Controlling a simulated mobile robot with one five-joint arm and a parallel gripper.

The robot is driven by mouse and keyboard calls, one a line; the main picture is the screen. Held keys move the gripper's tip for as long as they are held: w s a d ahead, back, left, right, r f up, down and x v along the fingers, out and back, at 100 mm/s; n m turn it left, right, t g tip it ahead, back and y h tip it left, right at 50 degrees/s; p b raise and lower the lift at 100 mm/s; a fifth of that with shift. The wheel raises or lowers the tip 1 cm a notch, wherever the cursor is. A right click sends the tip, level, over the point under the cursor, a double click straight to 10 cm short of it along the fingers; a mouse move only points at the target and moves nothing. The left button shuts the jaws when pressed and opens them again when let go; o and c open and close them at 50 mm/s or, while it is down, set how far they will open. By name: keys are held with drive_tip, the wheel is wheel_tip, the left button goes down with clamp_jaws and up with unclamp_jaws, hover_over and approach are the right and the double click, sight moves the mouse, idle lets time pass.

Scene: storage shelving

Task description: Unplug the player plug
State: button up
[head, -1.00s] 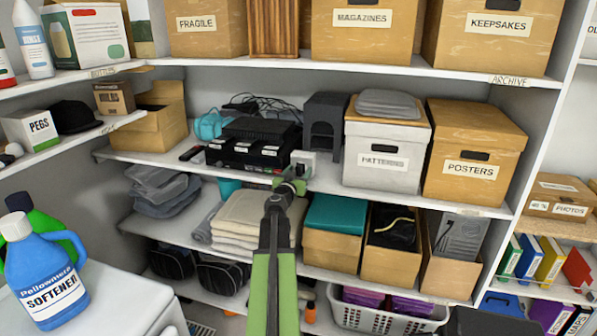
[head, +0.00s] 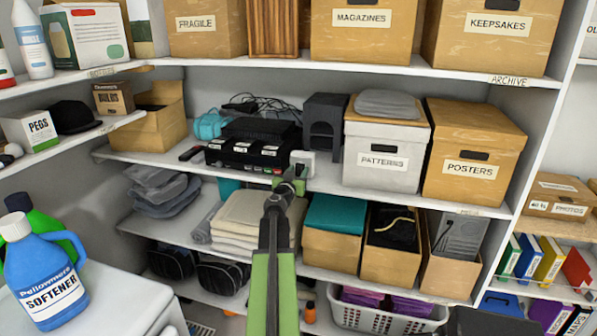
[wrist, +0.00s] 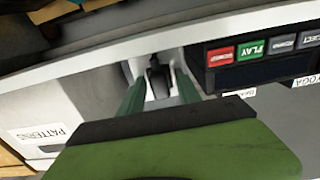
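The black player (head: 245,152), with white labels on its front, sits on the middle shelf. In the wrist view its red and green buttons (wrist: 236,50) show at the right. A white socket block (head: 308,158) stands just right of the player. In the wrist view, a dark plug (wrist: 158,77) with its cord end shows against the white block. My gripper (wrist: 155,98) is open, with one green finger on each side of the plug and narrow gaps seemingly between. In the head view my gripper (head: 290,178) hides the plug.
Loose black cables (head: 255,104) lie behind the player. Folded towels (head: 238,222) and a box with teal cloth (head: 333,243) sit on the shelf below.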

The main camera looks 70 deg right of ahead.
sight(298, 172)
clamp_jaws()
drive_tip(key=shift+a, duration=0.2)
drive_tip(key=shift+s+a, duration=0.15)
drive_tip(key=shift+a, duration=2.7)
drive_tip(key=s, duration=0.9)
drive_tip(key=shift+s+d, duration=0.3)
drive_tip(key=shift+w+d, duration=0.15)
drive_tip(key=shift+d, duration=2.5)
drive_tip(key=shift+w+d, duration=0.15)
drive_tip(key=shift+d, duration=2.5)
drive_tip(key=shift+w+d, duration=0.15)
drive_tip(key=shift+d, duration=2.5)
